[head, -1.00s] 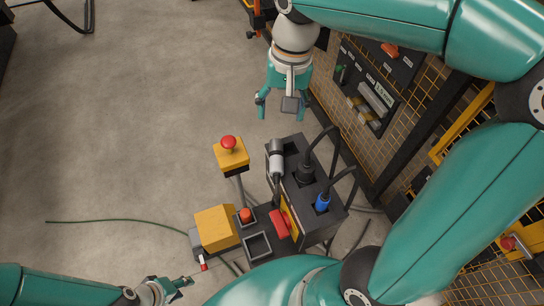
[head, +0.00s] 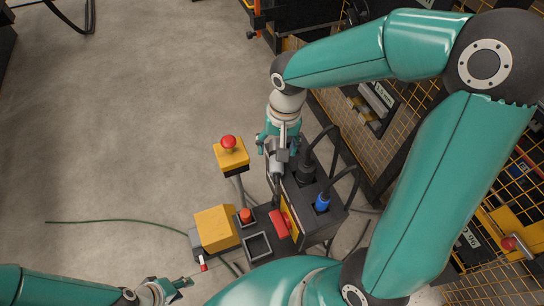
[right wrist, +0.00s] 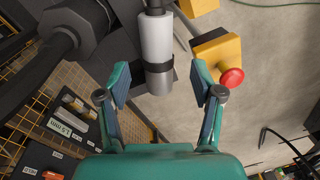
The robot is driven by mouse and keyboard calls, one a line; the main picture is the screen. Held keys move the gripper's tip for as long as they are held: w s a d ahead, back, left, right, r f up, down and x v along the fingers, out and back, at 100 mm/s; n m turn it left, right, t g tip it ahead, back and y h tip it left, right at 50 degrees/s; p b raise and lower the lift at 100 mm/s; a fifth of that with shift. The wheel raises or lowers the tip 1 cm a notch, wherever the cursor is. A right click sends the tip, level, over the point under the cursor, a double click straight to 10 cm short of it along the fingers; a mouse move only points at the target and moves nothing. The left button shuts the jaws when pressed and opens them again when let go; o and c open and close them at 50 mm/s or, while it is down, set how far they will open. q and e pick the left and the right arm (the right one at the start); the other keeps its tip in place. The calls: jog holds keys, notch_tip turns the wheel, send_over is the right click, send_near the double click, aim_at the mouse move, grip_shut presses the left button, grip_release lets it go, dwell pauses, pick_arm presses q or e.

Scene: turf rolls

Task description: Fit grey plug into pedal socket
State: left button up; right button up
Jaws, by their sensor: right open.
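The grey plug (head: 277,163) stands at the left side of a dark box with cables. In the right wrist view it is a silver cylinder with a dark band (right wrist: 157,48). My right gripper (right wrist: 162,78) is open, with one finger to each side of the plug's near end and gaps showing. In the head view that gripper partly covers the plug. A yellow pedal-like housing (head: 216,229) sits on the floor, with a small grey part with a red tip (head: 203,266) at its lower left. I cannot make out the socket opening. My left gripper (head: 183,282) is just left of the red tip; its jaw gap is unclear.
The dark box (head: 318,222) also holds a black plug (head: 305,172) and a blue plug (head: 322,203). A yellow post box with a red button (head: 229,142) stands close left. A mesh fence (head: 345,125) is to the right. Open floor (head: 130,140) lies left.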

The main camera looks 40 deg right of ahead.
notch_tip(320, 180, down, 3)
jog(key=shift+f, duration=0.2)
jog(key=shift+c, duration=0.2)
grip_shut()
